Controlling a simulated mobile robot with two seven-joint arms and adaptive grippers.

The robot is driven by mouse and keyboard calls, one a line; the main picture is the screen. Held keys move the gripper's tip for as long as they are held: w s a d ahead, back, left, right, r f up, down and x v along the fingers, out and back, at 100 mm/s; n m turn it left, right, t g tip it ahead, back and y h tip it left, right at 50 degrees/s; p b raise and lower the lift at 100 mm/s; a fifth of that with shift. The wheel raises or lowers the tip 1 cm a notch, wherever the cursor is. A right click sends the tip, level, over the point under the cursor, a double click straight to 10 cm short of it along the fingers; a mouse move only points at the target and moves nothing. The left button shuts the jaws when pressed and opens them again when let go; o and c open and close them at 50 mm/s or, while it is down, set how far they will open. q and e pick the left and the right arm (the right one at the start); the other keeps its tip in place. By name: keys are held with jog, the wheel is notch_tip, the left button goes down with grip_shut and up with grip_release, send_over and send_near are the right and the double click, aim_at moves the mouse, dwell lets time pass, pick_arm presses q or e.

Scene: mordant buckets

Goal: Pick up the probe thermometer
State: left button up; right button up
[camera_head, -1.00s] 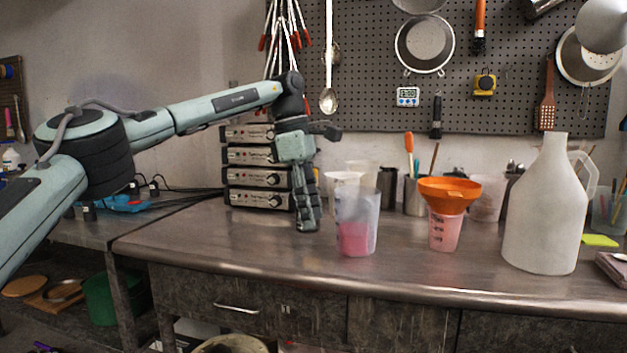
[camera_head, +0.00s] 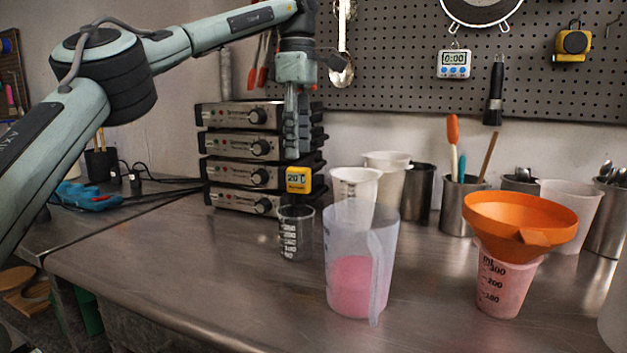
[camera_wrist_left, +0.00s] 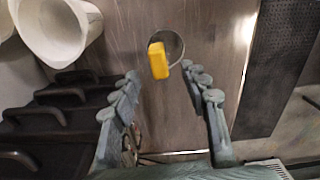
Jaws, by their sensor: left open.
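The probe thermometer (camera_head: 298,180) has a yellow head with a small display reading about 20. It stands in a small clear graduated beaker (camera_head: 296,240) on the metal counter, in front of the stacked instruments. My left gripper (camera_head: 294,154) points down just above the yellow head, not holding it. In the left wrist view, the gripper's two fingers (camera_wrist_left: 165,78) are spread apart. There the yellow head (camera_wrist_left: 158,62) shows beyond the fingertips, nearer the left finger, over the beaker's round rim (camera_wrist_left: 178,44). The probe's stem is hard to make out. My right gripper is not in view.
A clear beaker with pink liquid (camera_head: 360,285) stands close to the right, with white cups (camera_head: 356,186) behind it. Stacked instruments (camera_head: 235,145) stand close behind the gripper. An orange funnel (camera_head: 520,222) sits on a pink-filled beaker farther right. The counter's front left is clear.

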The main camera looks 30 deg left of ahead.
aim_at(298, 167)
pick_arm(q)
notch_tip(298, 167, down, 2)
jog(key=shift+s+a+f, duration=0.1)
jog(key=shift+s+f, duration=0.05)
jog(key=shift+f, duration=0.05)
jog(key=f, duration=0.4)
jog(key=shift+w+f, duration=0.25)
jog(key=shift+f, duration=0.3)
jog(key=shift+c, duration=0.3)
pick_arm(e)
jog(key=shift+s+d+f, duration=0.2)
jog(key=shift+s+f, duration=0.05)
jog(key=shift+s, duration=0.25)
pick_arm(q)
grip_shut()
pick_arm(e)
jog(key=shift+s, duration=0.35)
